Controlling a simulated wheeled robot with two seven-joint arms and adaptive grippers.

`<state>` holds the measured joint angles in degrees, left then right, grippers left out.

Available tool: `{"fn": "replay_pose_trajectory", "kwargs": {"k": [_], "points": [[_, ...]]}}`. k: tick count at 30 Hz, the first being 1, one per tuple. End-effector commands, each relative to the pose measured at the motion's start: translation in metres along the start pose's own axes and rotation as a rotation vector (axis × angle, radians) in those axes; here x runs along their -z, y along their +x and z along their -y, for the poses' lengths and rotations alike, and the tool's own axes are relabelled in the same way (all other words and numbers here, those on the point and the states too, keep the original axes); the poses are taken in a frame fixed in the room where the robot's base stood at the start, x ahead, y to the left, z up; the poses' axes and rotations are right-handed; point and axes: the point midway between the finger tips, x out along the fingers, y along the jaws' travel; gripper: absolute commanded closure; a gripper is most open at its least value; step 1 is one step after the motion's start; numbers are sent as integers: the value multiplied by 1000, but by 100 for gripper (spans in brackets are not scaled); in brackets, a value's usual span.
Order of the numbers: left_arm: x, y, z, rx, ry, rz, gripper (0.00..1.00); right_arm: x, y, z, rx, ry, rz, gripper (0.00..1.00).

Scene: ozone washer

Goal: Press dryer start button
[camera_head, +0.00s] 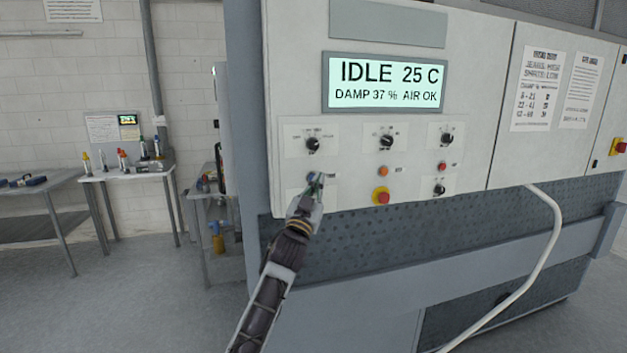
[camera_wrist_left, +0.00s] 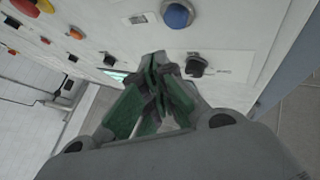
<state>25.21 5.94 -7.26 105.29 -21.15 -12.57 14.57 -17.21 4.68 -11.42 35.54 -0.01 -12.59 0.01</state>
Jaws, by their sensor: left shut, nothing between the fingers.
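The dryer's control panel (camera_head: 355,125) is pale, with a lit display (camera_head: 384,83) reading IDLE 25 C, DAMP 37 %, AIR OK. A blue button (camera_wrist_left: 177,14) sits just beyond my fingertips in the left wrist view; in the head view it is mostly behind my gripper. The orange button (camera_head: 383,171) and red button (camera_head: 442,166) lie to its right. Button labels are too small to read. My left gripper (camera_head: 317,182) is shut and empty at the panel's lower left; contact cannot be told. It also shows in the left wrist view (camera_wrist_left: 161,62). My right gripper is out of view.
Black knobs stick out nearby, one (camera_wrist_left: 197,66) close beside my fingertips. A red stop button on yellow (camera_head: 381,196) is lower on the panel. A white hose (camera_head: 546,225) hangs at the right.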

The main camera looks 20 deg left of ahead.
Motion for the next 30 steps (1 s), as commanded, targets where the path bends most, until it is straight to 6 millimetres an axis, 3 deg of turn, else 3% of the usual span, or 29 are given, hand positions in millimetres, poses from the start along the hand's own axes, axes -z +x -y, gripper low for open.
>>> {"fn": "replay_pose_trajectory", "kwargs": {"k": [10, 30], "points": [[-12, 17, 12, -1, 1, -1, 100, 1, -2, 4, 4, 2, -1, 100], [-13, 19, 13, 0, 0, -1, 100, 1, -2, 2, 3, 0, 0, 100]]}}
